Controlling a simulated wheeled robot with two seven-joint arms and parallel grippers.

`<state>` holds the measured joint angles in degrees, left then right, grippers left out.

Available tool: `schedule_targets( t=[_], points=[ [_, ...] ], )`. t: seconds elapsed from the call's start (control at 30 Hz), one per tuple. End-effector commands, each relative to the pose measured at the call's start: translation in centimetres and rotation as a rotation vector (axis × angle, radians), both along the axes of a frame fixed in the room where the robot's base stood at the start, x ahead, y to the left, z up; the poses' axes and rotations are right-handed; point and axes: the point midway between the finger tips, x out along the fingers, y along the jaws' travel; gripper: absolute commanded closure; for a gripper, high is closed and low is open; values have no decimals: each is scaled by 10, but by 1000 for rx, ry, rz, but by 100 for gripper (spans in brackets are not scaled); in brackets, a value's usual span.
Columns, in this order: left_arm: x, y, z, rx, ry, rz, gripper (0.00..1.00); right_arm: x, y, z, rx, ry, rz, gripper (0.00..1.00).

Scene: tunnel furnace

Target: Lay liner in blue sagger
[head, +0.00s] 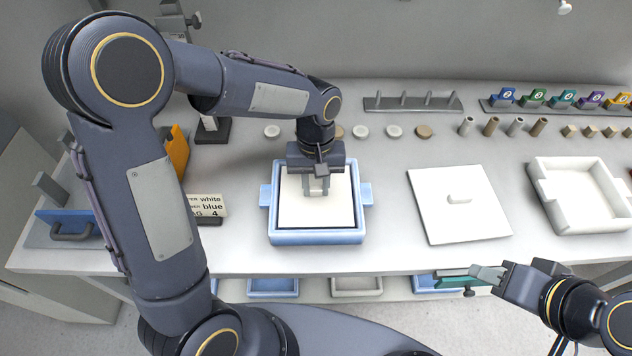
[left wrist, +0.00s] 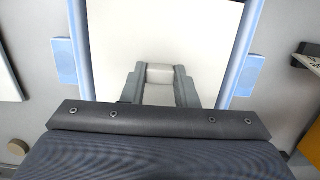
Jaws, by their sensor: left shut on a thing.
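The blue sagger (head: 318,237) is a square tray with side lugs in the middle of the bench. The cream square liner (head: 332,213) lies within its walls, with a dark gap along its edges; I cannot tell whether it rests on the floor. My left gripper (head: 318,188) is above it, shut on the liner's small raised grip. In the left wrist view the fingers clasp this pale grip (left wrist: 160,74), with the liner (left wrist: 160,28) between the blue walls (left wrist: 240,45). My right gripper (head: 482,273) is off the bench's front edge at lower right; its jaw opening is unclear.
A white lid with a knob (head: 460,215) lies right of the sagger, and a white sagger (head: 580,203) stands further right. A text card (head: 207,207) stands at left. Small discs, cylinders and coloured numbered tags (head: 535,97) line the back.

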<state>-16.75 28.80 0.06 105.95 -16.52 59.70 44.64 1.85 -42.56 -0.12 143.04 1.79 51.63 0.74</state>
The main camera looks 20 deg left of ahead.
Motion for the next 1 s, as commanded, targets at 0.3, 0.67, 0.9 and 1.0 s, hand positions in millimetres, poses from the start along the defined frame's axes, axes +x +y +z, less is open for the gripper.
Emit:
schedule_targets(
  t=[0.3, 0.67, 0.9, 1.0],
  points=[
    [0, 0, -1, 0, 0, 0, 96, 0, 0, -1, 0, 0, 0, 64],
    [0, 0, -19, 0, 0, 0, 96, 0, 0, -14, 0, 0, 0, 64],
    [0, 0, -28, 0, 0, 0, 96, 0, 0, -22, 0, 0, 0, 64],
    [0, 0, -28, 0, 0, 0, 96, 0, 0, -21, 0, 0, 0, 64]
  ],
)
